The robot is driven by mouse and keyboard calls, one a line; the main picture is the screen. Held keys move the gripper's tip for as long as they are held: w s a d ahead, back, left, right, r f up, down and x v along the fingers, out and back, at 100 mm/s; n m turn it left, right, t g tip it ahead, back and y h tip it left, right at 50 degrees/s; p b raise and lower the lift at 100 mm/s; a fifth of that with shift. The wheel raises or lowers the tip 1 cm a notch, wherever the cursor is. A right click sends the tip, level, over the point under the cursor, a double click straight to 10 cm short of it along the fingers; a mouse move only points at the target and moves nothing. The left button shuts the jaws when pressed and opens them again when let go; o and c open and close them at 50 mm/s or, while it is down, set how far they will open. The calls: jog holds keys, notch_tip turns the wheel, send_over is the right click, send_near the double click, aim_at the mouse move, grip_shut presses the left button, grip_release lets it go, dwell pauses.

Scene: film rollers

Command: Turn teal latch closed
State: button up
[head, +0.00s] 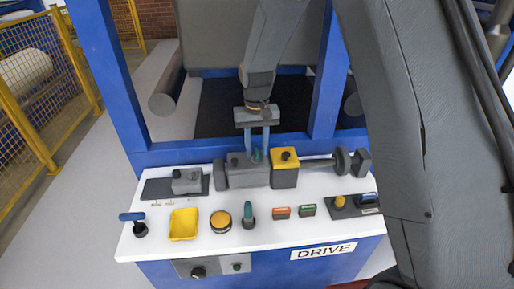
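A small teal latch (257,156) stands on top of a dark grey block (241,173) at the back of the white panel, just left of a yellow block (285,168). My gripper (257,149) points down over it, its two bluish fingers apart and their tips on either side of the latch. I cannot tell whether the fingers touch it, and they partly hide it. Another upright teal lever (248,212) stands on a dark base near the middle front of the panel, clear of my gripper.
The white panel (160,247) also carries a blue T-handle (131,217), a yellow tray (183,224), a round yellow button (220,221), red (281,212) and green (307,210) buttons. A grey shaft with discs (342,160) lies right of the yellow block. Blue frame posts (108,75) flank my arm.

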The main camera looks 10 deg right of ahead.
aim_at(257, 152)
jog(key=shift+r+b, duration=1.15)
jog(key=shift+r, duration=2.75)
jog(key=s+d+f, duration=0.1)
jog(key=s+d, duration=0.3)
jog(key=s, duration=0.3)
jog(key=s+d+f+t, duration=0.1)
jog(key=s+d, duration=0.3)
jog(key=s, duration=0.3)
jog(key=s+d+f, duration=0.1)
jog(key=s+d, duration=0.3)
jog(key=s, duration=0.3)
jog(key=shift+s+m, duration=0.3)
jog(key=shift+s, duration=0.05)
jog(key=shift+d, duration=0.1)
